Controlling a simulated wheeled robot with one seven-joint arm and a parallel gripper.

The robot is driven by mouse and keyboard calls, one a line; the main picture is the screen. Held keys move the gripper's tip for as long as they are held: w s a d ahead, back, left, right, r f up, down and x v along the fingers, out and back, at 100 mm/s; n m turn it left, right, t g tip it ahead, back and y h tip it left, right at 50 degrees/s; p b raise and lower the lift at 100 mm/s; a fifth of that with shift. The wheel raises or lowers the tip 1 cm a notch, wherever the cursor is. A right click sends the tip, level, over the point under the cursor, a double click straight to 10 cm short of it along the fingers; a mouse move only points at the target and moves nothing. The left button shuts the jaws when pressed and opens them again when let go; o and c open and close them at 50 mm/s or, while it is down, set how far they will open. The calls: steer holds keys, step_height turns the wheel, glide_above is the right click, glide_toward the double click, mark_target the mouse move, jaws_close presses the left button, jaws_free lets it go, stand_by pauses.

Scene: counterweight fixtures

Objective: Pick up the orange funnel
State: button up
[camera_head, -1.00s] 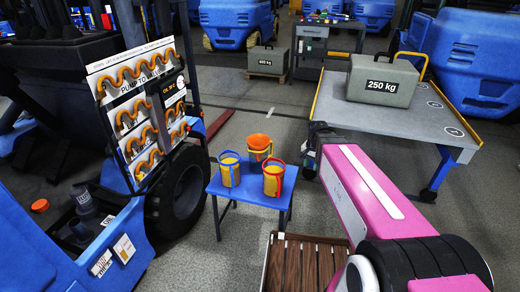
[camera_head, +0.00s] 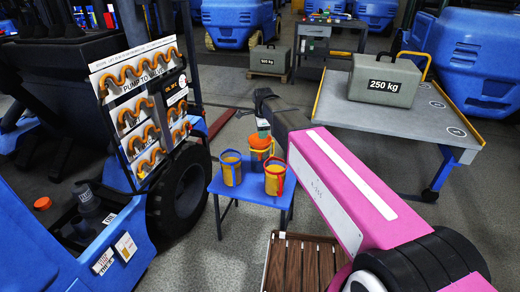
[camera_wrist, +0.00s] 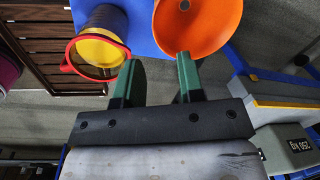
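The orange funnel (camera_head: 260,142) sits atop the rear container on a small blue table (camera_head: 252,190). It shows wide end toward the camera in the wrist view (camera_wrist: 200,22), with a small hole in its middle. My gripper (camera_wrist: 158,60) has two green fingers spread apart with nothing between them. The funnel lies just beyond the fingertips, offset to the right, and the right finger overlaps its edge. I cannot tell if they touch. In the head view, my gripper (camera_head: 263,128) is right above the funnel and partly covers its rim.
Two yellow containers stand in front: one with a blue rim (camera_head: 231,170), one with a red rim (camera_head: 274,180). A forklift with a hose panel (camera_head: 140,100) is at left. A grey cart (camera_head: 425,115) bearing a 250 kg weight (camera_head: 383,80) is at right.

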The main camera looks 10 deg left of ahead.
mark_target(261, 148)
steer(key=shift+w+a+f, duration=0.1)
steer(key=shift+w+f, duration=0.05)
steer(key=shift+f, duration=1.8)
steer(key=shift+w+a+f, duration=0.1)
steer(key=shift+w+f, duration=0.05)
steer(key=shift+f, duration=1.8)
steer(key=shift+c, duration=0.3)
jaws_close()
